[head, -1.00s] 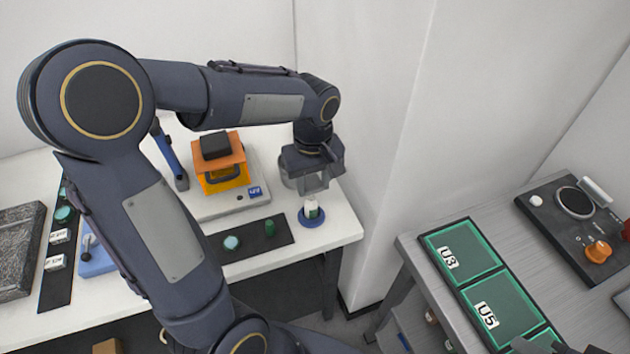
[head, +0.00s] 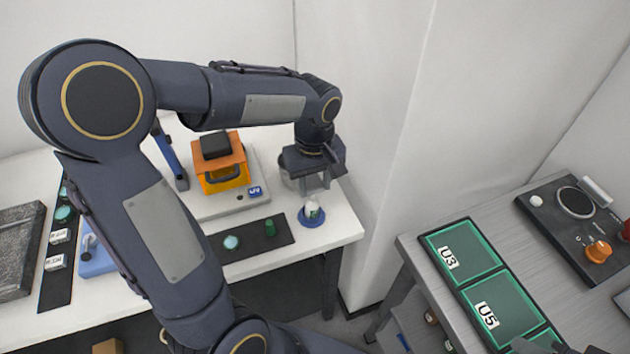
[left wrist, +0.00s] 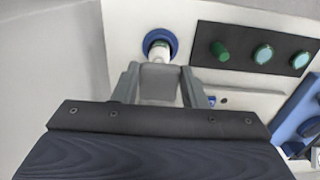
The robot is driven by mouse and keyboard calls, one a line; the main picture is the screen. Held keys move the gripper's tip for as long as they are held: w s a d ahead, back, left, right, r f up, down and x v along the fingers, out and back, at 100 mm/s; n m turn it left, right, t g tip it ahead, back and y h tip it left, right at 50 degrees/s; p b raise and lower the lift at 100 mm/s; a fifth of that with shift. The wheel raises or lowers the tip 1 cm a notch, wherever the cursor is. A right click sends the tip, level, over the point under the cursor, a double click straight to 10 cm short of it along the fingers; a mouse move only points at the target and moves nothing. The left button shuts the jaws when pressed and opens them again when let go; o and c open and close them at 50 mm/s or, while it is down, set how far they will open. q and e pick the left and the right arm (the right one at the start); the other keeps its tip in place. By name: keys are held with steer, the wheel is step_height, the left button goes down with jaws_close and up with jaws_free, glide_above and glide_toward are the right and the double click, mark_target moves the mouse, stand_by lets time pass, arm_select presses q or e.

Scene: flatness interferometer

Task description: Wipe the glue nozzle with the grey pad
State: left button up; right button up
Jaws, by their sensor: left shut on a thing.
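The glue bottle (head: 312,208) stands upright in a round blue holder (head: 312,221) near the front right corner of the white table. Its white top, the nozzle end, shows in the left wrist view (left wrist: 158,53), just beyond the pad. My left gripper (head: 314,183) points down, with its fingers shut on the grey pad (left wrist: 160,82). The pad is above and behind the bottle in the head view; I cannot tell whether they touch. At the bottom edge, a dark shape (head: 540,346) may be part of my right gripper; its jaws cannot be made out.
A black strip (head: 255,240) with green round pieces lies left of the holder. Behind it stands an orange device (head: 222,170) on a pale base. A wall corner is close to the right of the table. A second table (head: 415,250) holds green marked trays and a black instrument.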

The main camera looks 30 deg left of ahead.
arm_select(q)
steer(key=shift+a, duration=0.5)
steer(key=shift+r+p, duration=2.15)
steer(key=shift+r, duration=0.4)
